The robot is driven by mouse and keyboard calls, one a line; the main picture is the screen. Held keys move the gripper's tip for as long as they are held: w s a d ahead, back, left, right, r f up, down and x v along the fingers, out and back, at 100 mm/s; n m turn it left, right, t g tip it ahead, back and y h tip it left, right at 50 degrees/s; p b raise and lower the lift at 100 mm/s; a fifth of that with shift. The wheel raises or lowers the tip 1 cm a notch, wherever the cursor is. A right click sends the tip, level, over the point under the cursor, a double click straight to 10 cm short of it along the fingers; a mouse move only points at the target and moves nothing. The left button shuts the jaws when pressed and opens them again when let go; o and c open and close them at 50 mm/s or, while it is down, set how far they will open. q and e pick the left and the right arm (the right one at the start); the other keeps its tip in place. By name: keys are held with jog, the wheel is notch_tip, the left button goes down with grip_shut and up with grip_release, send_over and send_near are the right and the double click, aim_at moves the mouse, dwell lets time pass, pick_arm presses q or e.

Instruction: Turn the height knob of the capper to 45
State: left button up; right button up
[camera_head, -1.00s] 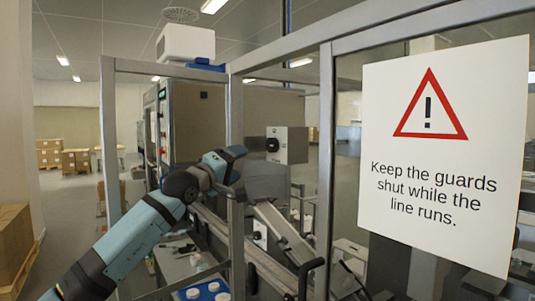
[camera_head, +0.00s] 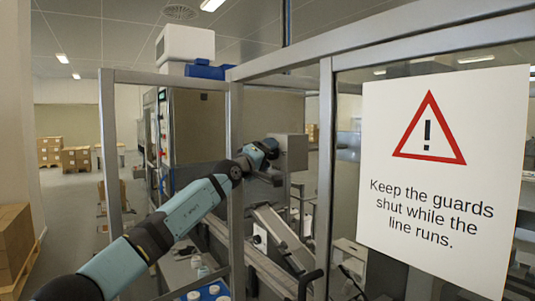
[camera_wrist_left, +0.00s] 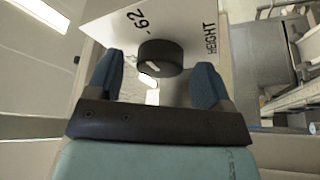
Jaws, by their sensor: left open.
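The capper's height knob (camera_wrist_left: 160,57) is a round black knob with a white mark on it. It sits on a white box face with the label HEIGHT and a printed 62 with a dash. My left gripper (camera_wrist_left: 160,64) is open, with one blue finger on each side of the knob; I cannot tell whether either touches it. In the head view the grey capper box (camera_head: 295,152) stands behind the guard frame, and my left gripper (camera_head: 272,150) is at its left side, hiding the knob there. My right gripper is not in view.
A grey guard post (camera_head: 236,190) stands close beside my left arm. A guard panel with a warning sign (camera_head: 440,170) fills the right. Below the box is a sloping metal rail (camera_head: 280,235). White-topped jars (camera_head: 205,292) stand at the bottom.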

pick_arm(q)
jog(key=shift+w, duration=0.1)
jog(key=c, duration=0.9)
jog(key=shift+d+r+n+g+y+p, duration=0.1)
jog(key=shift+n+g+y+p, duration=0.4)
jog(key=shift+n, duration=1.3)
jog(key=shift+r+n+g+y+p, duration=0.15)
jog(key=shift+n+y+p, duration=0.5)
jog(key=shift+n, duration=1.15)
jog(key=shift+c, duration=0.2)
jog(key=shift+g, duration=0.25)
jog(key=o, duration=0.9)
jog(key=shift+o, duration=0.2)
